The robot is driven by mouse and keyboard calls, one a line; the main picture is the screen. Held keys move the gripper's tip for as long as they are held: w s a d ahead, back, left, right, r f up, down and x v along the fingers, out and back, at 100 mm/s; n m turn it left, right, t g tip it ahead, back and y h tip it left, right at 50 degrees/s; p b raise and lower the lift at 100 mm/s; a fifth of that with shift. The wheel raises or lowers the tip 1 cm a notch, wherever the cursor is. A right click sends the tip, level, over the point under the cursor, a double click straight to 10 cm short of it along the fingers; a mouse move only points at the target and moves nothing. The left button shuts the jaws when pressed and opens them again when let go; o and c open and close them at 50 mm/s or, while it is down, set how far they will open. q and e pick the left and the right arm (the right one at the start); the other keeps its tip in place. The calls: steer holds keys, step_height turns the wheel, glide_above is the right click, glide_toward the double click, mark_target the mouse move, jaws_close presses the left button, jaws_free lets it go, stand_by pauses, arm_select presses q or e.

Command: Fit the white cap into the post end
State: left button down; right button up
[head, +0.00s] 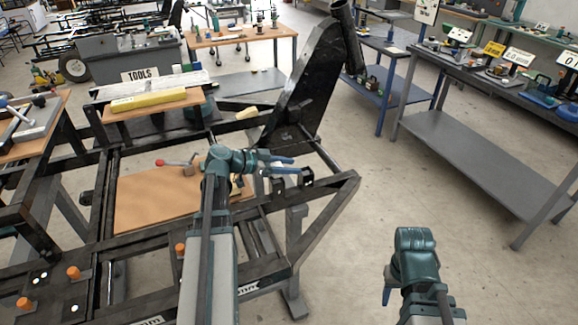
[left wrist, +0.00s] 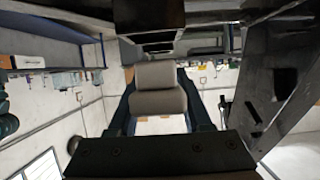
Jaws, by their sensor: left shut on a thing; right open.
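The white cap (left wrist: 158,101) is a pale grey, stepped block in the left wrist view, held between the jaws of my left gripper (left wrist: 158,112). In the head view only a small pale bit of it shows between the fingers of my left gripper (head: 290,165). A dark square post end (left wrist: 157,20) is just beyond the cap in the left wrist view. In the head view a black square end (head: 307,178) is close to the fingertips. The cap appears apart from it, but the exact gap is unclear. My right gripper (head: 387,294) is low at the right, away from the frame.
A black welded frame (head: 345,190) surrounds the left arm, with a tall black upright (head: 310,75) behind. A wooden board (head: 145,205) with a red-knobbed lever lies inside the frame. Orange knobs stand at front left. Open floor (head: 420,190) lies to the right, before a grey bench (head: 480,150).

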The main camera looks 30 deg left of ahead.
arm_select(q)
steer(key=shift+f+b, duration=1.05)
steer(key=shift+f, duration=0.15)
steer(key=shift+c, duration=1.3)
jaws_free()
steer(key=p+v, duration=0.5)
steer(key=v, duration=0.8)
steer(key=shift+s+a, duration=0.3)
